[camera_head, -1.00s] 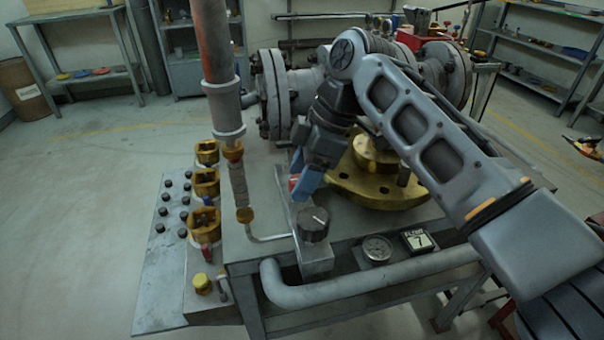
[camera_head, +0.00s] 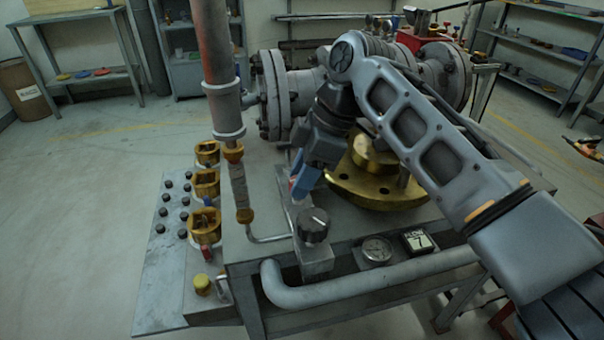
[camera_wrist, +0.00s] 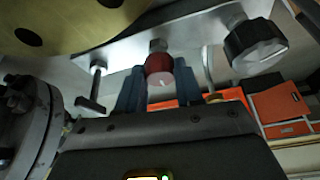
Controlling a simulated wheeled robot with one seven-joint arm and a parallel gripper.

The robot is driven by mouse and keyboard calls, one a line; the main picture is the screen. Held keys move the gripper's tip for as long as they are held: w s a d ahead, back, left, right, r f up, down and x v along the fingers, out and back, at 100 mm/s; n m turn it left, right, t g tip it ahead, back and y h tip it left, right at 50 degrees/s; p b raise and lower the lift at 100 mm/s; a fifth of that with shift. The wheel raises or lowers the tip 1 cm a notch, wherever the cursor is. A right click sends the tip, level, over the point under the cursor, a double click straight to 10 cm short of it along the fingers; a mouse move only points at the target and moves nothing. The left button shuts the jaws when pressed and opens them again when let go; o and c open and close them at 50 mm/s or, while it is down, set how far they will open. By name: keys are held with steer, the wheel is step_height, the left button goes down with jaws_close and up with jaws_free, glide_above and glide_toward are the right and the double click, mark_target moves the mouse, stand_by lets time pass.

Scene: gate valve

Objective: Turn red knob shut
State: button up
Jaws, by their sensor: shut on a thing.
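The red knob (camera_wrist: 159,66) is a small round knob on a short stem from a grey metal bar, seen near the middle of the wrist view. My gripper (camera_wrist: 159,80) has its blue-grey fingers on either side of it, shut on it. In the head view my gripper (camera_head: 302,184) points down at the bar beside the brass flange. There only a sliver of the red knob (camera_head: 292,184) shows; the fingers hide the rest.
A black knob with a white mark (camera_head: 313,225) stands on the bar's near end. It also shows in the wrist view (camera_wrist: 254,46). A brass flange (camera_head: 355,190) lies close right. A gauge (camera_head: 377,249), a display reading 7 (camera_head: 418,241) and a grey pipe (camera_head: 360,286) are in front.

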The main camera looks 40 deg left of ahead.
steer(key=shift+r+p, duration=0.15)
steer(key=shift+p, duration=0.25)
steer(key=shift+s+r+m+p, duration=0.1)
steer(key=shift+m+p, duration=0.6)
steer(key=shift+p, duration=0.1)
steer(key=m+t+p, duration=0.1)
steer(key=m+p, duration=0.1)
steer(key=p, duration=0.1)
steer(key=shift+s+r+y, duration=0.1)
steer(key=shift+y, duration=0.3)
steer(key=m+t+p, duration=0.1)
steer(key=m+p, duration=0.2)
steer(key=m+t+p, duration=0.1)
steer(key=m+p, duration=0.1)
steer(key=p, duration=0.2)
steer(key=shift+s+m, duration=0.15)
steer(key=shift+m, duration=0.25)
steer(key=m+t+p, duration=0.2)
steer(key=m+p, duration=0.2)
steer(key=shift+s+m, duration=0.1)
steer(key=shift+m, duration=0.2)
steer(key=shift+f+m+t+h+p, duration=0.15)
steer(key=shift+m+t+h+p, duration=0.15)
steer(key=shift+m+p, duration=0.5)
steer(key=shift+f+m+t+h+p, duration=0.1)
steer(key=shift+m+t+h+p, duration=0.25)
steer(key=shift+m, duration=0.85)
steer(key=shift+a, duration=0.1)
steer(key=o, duration=1)
